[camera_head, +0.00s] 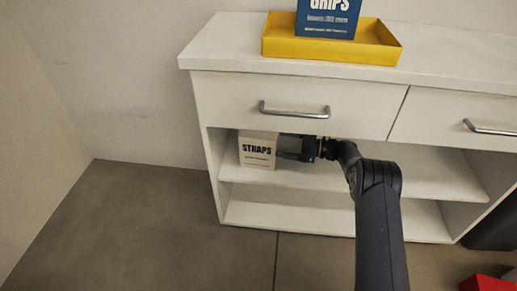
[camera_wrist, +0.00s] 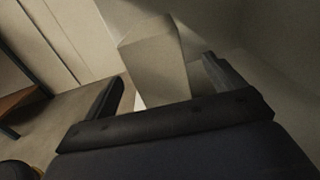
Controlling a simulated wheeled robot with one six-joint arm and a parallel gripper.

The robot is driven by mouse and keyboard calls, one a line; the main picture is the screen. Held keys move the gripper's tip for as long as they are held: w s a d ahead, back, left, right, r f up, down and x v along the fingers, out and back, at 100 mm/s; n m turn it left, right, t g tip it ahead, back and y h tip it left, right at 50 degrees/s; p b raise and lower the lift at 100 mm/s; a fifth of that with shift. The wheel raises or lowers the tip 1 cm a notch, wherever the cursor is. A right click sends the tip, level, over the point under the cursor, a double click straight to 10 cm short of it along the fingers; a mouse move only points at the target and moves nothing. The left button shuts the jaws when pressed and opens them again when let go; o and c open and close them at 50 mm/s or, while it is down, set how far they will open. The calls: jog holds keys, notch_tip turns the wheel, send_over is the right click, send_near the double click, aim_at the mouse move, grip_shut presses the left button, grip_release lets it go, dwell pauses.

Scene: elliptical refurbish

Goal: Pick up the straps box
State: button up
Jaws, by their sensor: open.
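The straps box (camera_head: 257,150) is a cream box with dark "STRAPS" lettering. It stands upright on the upper open shelf of the white cabinet, below the left drawer and near the left side wall. My gripper (camera_head: 281,146) is in the shelf opening at the box's right side. In the wrist view the pale box (camera_wrist: 158,65) stands between the two dark fingers of my gripper (camera_wrist: 165,82), which are spread apart. I cannot tell whether either finger touches the box.
The white cabinet (camera_head: 225,65) has a drawer with a metal handle (camera_head: 295,112) just above my gripper. A yellow tray (camera_head: 330,48) holding a blue "GRIPS" box (camera_head: 328,18) sits on top. The shelf right of my wrist is clear. A red object (camera_head: 484,284) lies lower right.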

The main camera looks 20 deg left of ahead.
aim_at(259, 148)
jog(key=a+b, duration=0.1)
jog(key=a, duration=0.1)
jog(key=s+a+b, duration=0.1)
jog(key=a, duration=0.1)
jog(key=a+b, duration=0.1)
jog(key=a, duration=0.2)
jog(key=shift+s+a+r, duration=0.1)
jog(key=shift+s+r, duration=0.25)
jog(key=shift+a+r, duration=0.15)
jog(key=shift+a, duration=0.15)
jog(key=shift+c, duration=0.3)
jog(key=c, duration=1.1)
jog(key=shift+c, duration=0.5)
jog(key=shift+r, duration=0.1)
